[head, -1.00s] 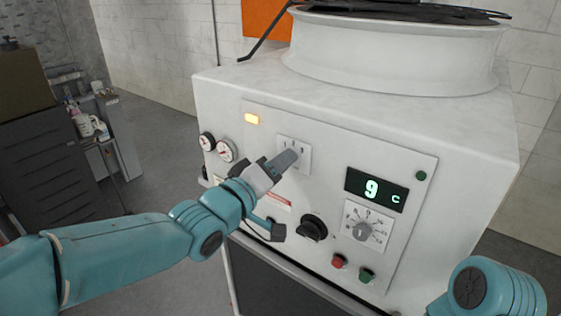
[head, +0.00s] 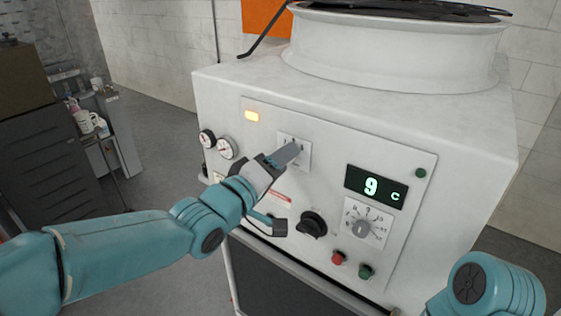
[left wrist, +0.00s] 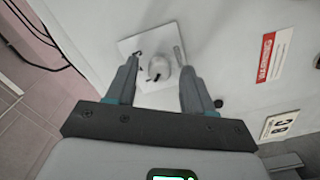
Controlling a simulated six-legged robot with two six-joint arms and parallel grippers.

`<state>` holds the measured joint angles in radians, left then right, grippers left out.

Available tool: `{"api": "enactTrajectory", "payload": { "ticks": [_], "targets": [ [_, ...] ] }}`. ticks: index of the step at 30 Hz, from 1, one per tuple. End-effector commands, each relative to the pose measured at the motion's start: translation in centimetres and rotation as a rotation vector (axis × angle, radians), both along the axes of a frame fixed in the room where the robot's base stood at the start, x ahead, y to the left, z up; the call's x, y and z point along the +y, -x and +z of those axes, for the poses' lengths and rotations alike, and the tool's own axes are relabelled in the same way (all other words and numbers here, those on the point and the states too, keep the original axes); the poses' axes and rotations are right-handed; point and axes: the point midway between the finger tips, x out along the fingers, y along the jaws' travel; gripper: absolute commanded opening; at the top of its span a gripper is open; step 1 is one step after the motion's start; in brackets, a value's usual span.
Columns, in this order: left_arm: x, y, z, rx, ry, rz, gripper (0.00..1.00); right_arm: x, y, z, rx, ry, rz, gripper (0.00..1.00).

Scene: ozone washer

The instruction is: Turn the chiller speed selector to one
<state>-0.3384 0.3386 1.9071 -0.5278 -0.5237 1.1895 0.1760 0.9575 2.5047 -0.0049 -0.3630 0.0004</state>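The chiller speed selector is a small light grey knob (left wrist: 158,68) on a square white plate (left wrist: 150,47) in the left wrist view. A dark mark shows on the knob's lower side; the number it points to cannot be read. In the head view the plate (head: 305,145) sits left of the display, its knob largely hidden by my gripper. My left gripper (head: 290,153) is at the plate. In the left wrist view its fingers (left wrist: 160,72) are apart, one on each side of the knob, with gaps visible. My right gripper is out of view; only part of my right arm shows at lower right.
The panel also bears a green display reading 9 C (head: 376,187), a numbered dial (head: 362,228), a black rotary switch (head: 313,224), red (head: 338,257) and green (head: 365,271) buttons, and two gauges (head: 226,148) at left.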

Motion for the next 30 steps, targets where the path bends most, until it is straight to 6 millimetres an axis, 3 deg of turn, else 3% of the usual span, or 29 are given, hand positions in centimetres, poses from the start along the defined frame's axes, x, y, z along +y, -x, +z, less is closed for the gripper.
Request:
{"api": "enactTrajectory", "payload": {
  "ticks": [8, 21, 30],
  "targets": [
    [0.6, 0.6, 0.0, -0.003, 0.001, 0.002, 0.52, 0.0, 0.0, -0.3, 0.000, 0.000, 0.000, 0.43],
    [6.8, 9.3, 0.1, -0.005, 0.001, 0.003, 0.52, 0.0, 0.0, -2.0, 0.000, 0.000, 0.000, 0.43],
    [9.4, 12.9, 0.1, -0.001, 0.000, 0.002, 0.52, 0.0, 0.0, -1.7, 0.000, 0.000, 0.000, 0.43]
  ]
}}
